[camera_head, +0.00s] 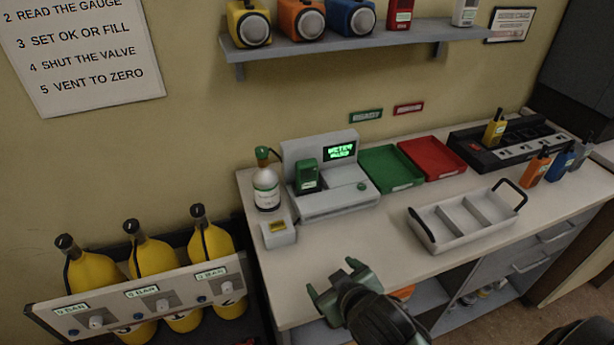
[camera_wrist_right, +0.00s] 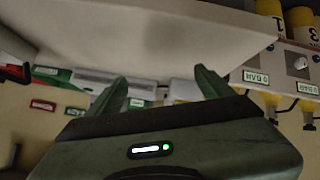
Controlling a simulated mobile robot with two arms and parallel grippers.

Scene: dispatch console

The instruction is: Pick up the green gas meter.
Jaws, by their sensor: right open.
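The green gas meter (camera_head: 307,176) stands upright in the left part of a grey test station (camera_head: 332,200) on the counter, beside the station's lit green screen (camera_head: 341,151). My right gripper (camera_head: 335,279) is open and empty at the counter's front edge, in front of and below the meter, well apart from it. In the right wrist view its two fingers (camera_wrist_right: 160,88) are spread with nothing between them. In that view the counter edge lies across the picture, and I cannot make out the meter clearly. My left gripper is not in view.
A gas bottle (camera_head: 266,188) and a small box (camera_head: 278,233) stand left of the station. Green (camera_head: 391,168) and red (camera_head: 432,157) trays, a divided carrier (camera_head: 466,222) and a black charger (camera_head: 513,140) are to the right. The counter front (camera_head: 350,245) is clear.

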